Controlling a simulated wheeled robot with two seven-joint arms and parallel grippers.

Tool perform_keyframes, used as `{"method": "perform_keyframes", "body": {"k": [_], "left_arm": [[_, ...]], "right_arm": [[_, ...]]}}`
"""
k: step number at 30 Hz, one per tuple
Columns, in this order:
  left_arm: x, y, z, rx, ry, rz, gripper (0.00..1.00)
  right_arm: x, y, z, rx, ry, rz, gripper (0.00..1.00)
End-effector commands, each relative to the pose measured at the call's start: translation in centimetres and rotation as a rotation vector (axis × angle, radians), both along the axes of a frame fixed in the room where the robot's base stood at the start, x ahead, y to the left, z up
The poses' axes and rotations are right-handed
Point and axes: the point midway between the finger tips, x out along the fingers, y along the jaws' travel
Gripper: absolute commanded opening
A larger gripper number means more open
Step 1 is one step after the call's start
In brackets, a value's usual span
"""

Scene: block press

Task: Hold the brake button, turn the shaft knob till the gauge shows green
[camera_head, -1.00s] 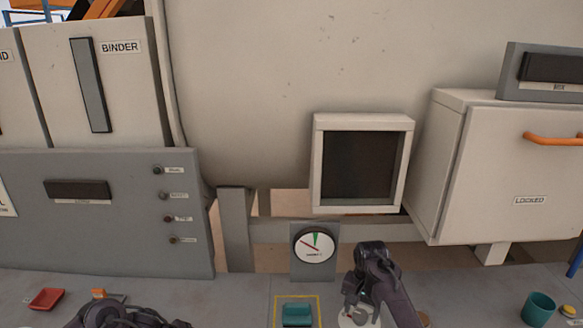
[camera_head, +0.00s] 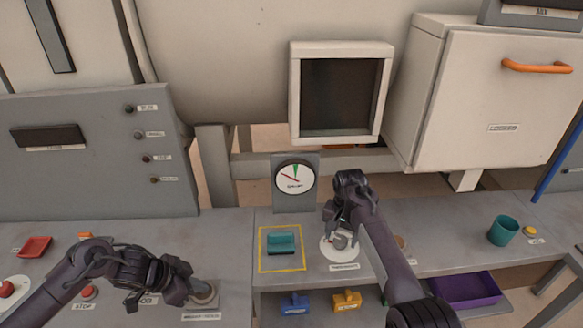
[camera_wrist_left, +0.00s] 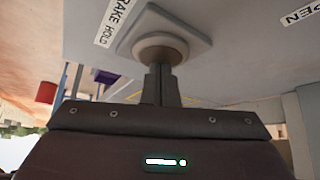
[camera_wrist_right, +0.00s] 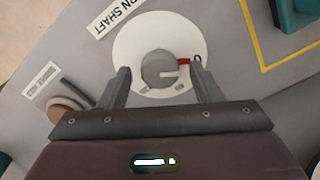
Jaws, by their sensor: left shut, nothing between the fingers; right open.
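The gauge (camera_head: 295,178) has a white dial with a green sector at the top. Its needle points to the upper left, outside the green. My left gripper (camera_head: 189,291) is shut and empty, with its fingertips at the round brake button (camera_head: 207,291). In the left wrist view the fingertips (camera_wrist_left: 160,72) meet the button's face (camera_wrist_left: 160,48); how far it is pressed I cannot tell. My right gripper (camera_wrist_right: 163,82) is open, with its fingers on either side of the grey shaft knob (camera_wrist_right: 158,68) on its white disc. The knob also shows in the head view (camera_head: 341,242).
A teal block (camera_head: 281,243) sits inside a yellow outline left of the knob. A teal cup (camera_head: 503,230) and a yellow button (camera_head: 529,231) stand at the right. A red tray (camera_head: 35,246) and a stop button (camera_head: 88,292) are at the left. A purple bin (camera_head: 466,289) is below.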

Motion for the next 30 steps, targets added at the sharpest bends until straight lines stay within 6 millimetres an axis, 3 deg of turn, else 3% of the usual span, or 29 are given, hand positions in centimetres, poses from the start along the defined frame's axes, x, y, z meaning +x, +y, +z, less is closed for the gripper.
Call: {"method": "perform_keyframes", "body": {"k": [5,14,17,25,30], "left_arm": [[-0.2,-0.02,-0.21,0.001,0.006,-0.003,0.0],[-0.22,-0.02,-0.23,0.002,0.006,-0.003,0.0],[-0.22,-0.01,-0.24,0.002,0.006,-0.003,0.0],[-0.23,0.0,-0.25,0.002,0.007,-0.002,0.0],[-0.23,0.0,-0.25,0.002,0.007,-0.002,0.0]], "right_arm": [[0.0,0.0,-0.02,0.0,0.0,0.0,0.57],[0.0,0.0,-0.02,0.0,0.0,0.0,0.18],[0.01,0.03,-0.02,0.0,0.0,-0.025,0.17],[0.0,0.06,-0.01,0.0,0.001,-0.51,0.17],[-0.03,0.03,-0.05,0.0,0.001,-0.635,0.17]]}}
